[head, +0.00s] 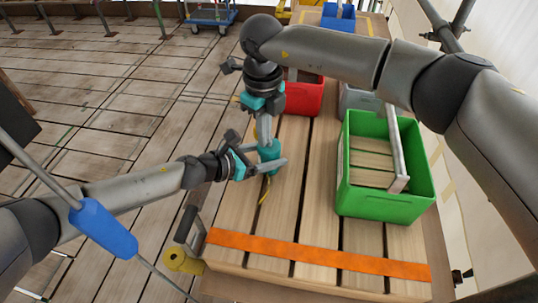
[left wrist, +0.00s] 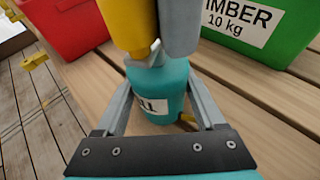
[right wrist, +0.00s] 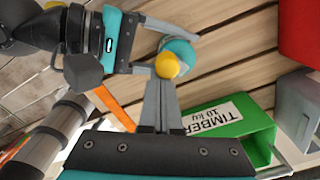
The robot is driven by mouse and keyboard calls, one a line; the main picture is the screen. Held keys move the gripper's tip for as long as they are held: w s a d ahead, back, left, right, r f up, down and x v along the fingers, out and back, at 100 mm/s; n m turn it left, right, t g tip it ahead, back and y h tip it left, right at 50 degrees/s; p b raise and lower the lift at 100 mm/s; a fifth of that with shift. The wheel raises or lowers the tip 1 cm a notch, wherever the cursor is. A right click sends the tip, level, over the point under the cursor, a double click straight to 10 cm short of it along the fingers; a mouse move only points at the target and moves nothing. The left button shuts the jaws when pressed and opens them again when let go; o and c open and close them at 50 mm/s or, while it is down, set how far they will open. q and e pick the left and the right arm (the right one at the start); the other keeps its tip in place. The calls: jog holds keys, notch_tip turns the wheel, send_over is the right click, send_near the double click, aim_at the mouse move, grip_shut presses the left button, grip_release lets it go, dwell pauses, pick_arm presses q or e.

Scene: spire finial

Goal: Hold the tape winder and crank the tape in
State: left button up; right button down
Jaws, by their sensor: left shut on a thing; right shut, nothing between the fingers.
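The teal tape winder (head: 269,152) stands on the slatted bench, with a yellow strip of tape (head: 264,192) by its base. My left gripper (head: 272,166) is shut around its body; the left wrist view shows a finger on each side of the winder (left wrist: 160,88) and part of a white label. A yellow crank knob (left wrist: 128,25) rises above the winder and also shows in the right wrist view (right wrist: 167,66). My right gripper (right wrist: 160,85) points down from above, shut and empty, its fingertips close beside the knob. I cannot tell whether they touch it.
A green crate (head: 388,207) labelled timber stands on the bench to the right. A red crate (head: 303,98) and a grey one (head: 357,98) are behind. An orange strip (head: 318,256) crosses the near end. A grey rod with a blue sleeve (head: 104,228) crosses the left foreground.

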jog(key=shift+w+a, duration=0.25)
jog(key=shift+a, duration=0.15)
jog(key=shift+w+a, duration=0.1)
jog(key=shift+a, duration=0.1)
dwell(0.3)
jog(key=shift+w+a, duration=0.15)
jog(key=shift+w, duration=1.25)
dwell(1.0)
jog(key=shift+w+d, duration=0.2)
jog(key=shift+w, duration=0.15)
dwell(0.4)
jog(key=shift+d, duration=0.15)
